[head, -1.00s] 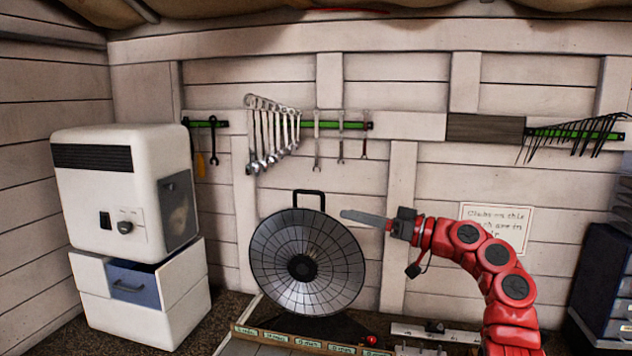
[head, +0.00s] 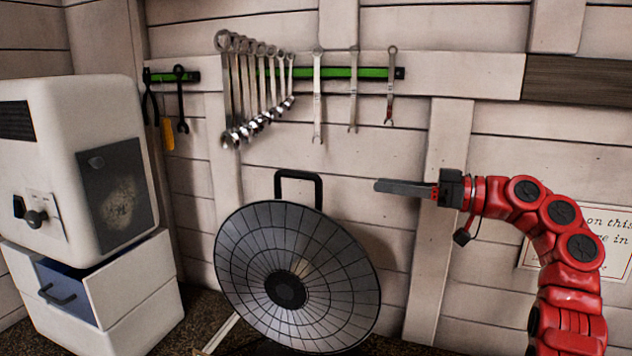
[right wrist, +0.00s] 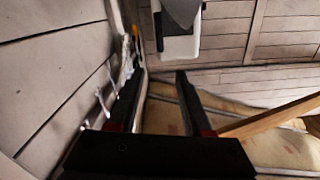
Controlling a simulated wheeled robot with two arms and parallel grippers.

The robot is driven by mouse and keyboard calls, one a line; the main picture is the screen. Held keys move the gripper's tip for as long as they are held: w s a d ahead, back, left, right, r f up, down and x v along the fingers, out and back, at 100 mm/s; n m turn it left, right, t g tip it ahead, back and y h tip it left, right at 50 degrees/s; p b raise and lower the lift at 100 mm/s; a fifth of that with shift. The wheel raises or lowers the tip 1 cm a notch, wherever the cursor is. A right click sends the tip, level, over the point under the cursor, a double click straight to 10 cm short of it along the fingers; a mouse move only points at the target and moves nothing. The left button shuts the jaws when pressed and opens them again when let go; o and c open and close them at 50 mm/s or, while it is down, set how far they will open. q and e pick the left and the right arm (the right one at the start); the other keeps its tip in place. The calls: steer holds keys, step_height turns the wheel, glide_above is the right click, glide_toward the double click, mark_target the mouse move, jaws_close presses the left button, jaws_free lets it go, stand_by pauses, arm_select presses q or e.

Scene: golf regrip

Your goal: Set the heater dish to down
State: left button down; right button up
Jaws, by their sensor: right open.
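The heater dish (head: 325,272) is a round, dark metal dish with a grid of ribs and a black hub, low in the middle of the head view. Its black loop handle (head: 299,175) stands up from the top rim. The dish faces forward, tipped upward; its lower edge and base are cut off or out of view. My right gripper (head: 385,187) is up and to the right of the dish, pointing left, apart from the handle. Its two dark fingers stand apart with nothing between them in the right wrist view (right wrist: 158,72). My left gripper is not in view.
Several wrenches (head: 226,90) hang on the wall rail (head: 350,73) behind the dish. A paper sign (head: 610,222) is behind my right arm.

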mark_target(308, 176)
steer(key=p+x, duration=0.3)
steer(key=x, duration=1.3)
steer(key=shift+a+r+p, duration=0.1)
steer(key=shift+a+p, duration=0.1)
steer(key=shift+p, duration=0.2)
steer(key=shift+w+a, duration=0.25)
steer(key=shift+a, duration=0.3)
jaws_close()
